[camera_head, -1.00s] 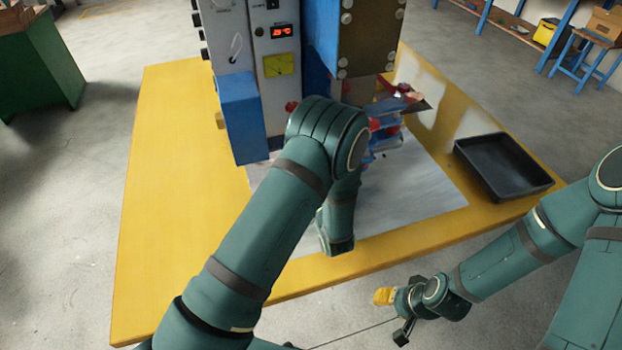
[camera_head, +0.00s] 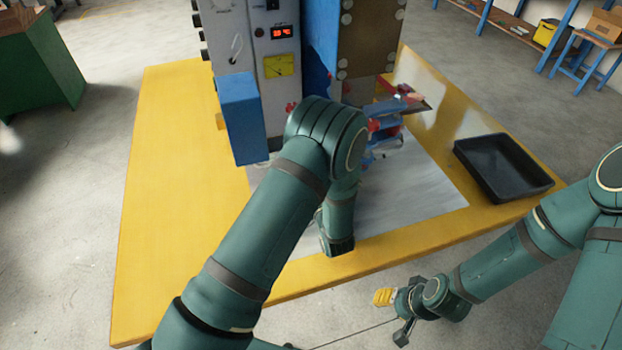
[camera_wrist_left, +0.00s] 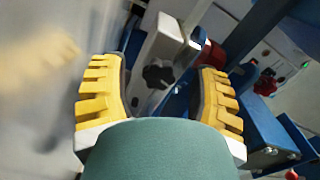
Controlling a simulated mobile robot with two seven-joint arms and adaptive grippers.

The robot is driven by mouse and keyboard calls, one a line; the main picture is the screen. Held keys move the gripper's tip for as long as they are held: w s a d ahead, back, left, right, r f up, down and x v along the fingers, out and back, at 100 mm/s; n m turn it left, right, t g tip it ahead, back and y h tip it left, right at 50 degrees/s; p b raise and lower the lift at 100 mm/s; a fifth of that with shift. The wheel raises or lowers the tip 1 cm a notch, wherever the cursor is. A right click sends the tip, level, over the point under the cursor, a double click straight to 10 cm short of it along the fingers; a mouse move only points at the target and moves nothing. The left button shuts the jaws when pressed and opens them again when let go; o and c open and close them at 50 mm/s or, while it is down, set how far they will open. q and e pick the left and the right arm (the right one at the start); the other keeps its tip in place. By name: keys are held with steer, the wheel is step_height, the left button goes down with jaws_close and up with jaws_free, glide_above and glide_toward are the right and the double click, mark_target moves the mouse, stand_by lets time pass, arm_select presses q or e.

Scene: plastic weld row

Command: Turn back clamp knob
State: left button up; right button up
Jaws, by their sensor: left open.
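In the left wrist view, a black star-shaped knob (camera_wrist_left: 157,75) sits on a pale grey bar, between the fingers of my left gripper (camera_wrist_left: 160,95) as seen by the camera. The gripper is open, with its yellow ribbed fingers apart. I cannot tell how far the fingertips are from the knob, and no contact shows. In the head view my left arm hides this gripper and the knob. My right gripper (camera_head: 394,314) hangs off the table's front edge, away from the machine; its opening is unclear.
The welding machine (camera_head: 277,90) stands at the back of the yellow table (camera_head: 165,200). A red knob (camera_wrist_left: 265,85) is right of my left gripper. Blue and red fixture parts (camera_head: 385,135) are beside my arm. A black tray (camera_head: 502,168) is at right. The table's left side is clear.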

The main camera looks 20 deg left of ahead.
arm_select(q)
steer(key=v, duration=1.2)
